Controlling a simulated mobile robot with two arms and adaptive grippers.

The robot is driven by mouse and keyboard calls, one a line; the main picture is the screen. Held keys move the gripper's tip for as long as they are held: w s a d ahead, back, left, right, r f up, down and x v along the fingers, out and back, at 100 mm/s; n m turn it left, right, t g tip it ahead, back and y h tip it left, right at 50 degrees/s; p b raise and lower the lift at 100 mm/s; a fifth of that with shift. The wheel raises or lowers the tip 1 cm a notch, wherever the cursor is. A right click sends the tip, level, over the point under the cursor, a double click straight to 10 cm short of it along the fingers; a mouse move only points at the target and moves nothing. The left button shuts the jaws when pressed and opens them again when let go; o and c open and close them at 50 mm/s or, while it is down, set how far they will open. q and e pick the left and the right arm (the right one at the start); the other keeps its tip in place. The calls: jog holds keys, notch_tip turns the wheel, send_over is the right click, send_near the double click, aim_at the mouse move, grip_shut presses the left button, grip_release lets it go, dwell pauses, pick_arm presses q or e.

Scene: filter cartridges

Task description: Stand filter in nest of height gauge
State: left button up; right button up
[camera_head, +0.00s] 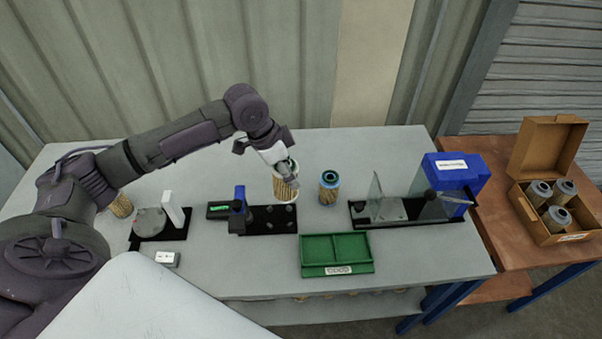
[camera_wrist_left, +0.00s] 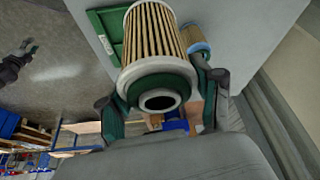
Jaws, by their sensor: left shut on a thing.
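My left gripper (camera_head: 278,160) is shut on a pleated filter (camera_head: 286,186), held roughly upright over the right end of a black-based device. The filter has tan pleats and a pale end ring. In the left wrist view the same filter (camera_wrist_left: 158,45) shows a grey-green end cap with a round hole, between the fingers (camera_wrist_left: 160,100). The device (camera_head: 268,226) has a blue upright and a green display; it looks like the height gauge. Its nest cannot be made out clearly. A dark gripper, probably my right (camera_wrist_left: 28,48), shows small in the left wrist view.
A blue-topped filter (camera_head: 329,188) stands just right of the held one. A green tray (camera_head: 337,268) lies in front. A glass-panelled fixture (camera_head: 410,214) with a blue box stands right. A disc fixture (camera_head: 150,222) and another filter (camera_head: 121,206) stand left. A carton (camera_head: 550,235) holds several filters.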

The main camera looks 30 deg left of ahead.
pick_arm(q)
jog(key=a, duration=0.1)
jog(key=w+a+m, duration=0.1)
jog(key=shift+w+a+f+p, duration=0.1)
jog(key=shift+a+f+p, duration=0.05)
jog(key=shift+a+p, duration=0.2)
jog(key=shift+m, duration=0.6)
jog(key=shift+w+a+f+b, duration=0.1)
jog(key=shift+a+f+b, duration=0.1)
jog(key=shift+f+b, duration=1.8)
jog(key=shift+w+a+f+b, duration=0.15)
jog(key=shift+f+b, duration=0.6)
jog(key=shift+f, duration=2.45)
jog(key=shift+a+f+b, duration=0.25)
jog(key=shift+f+b, duration=1.1)
jog(key=shift+f, duration=1.25)
pick_arm(e)
notch_tip(320, 180, down, 7)
jog(key=shift+w+a+r, duration=0.15)
jog(key=shift+w+r, duration=0.05)
pick_arm(q)
jog(key=shift+g, duration=0.3)
pick_arm(e)
jog(key=shift+r, duration=0.2)
pick_arm(q)
jog(key=shift+f+p, duration=0.15)
jog(key=shift+p, duration=0.15)
pick_arm(e)
jog(key=shift+a, duration=0.2)
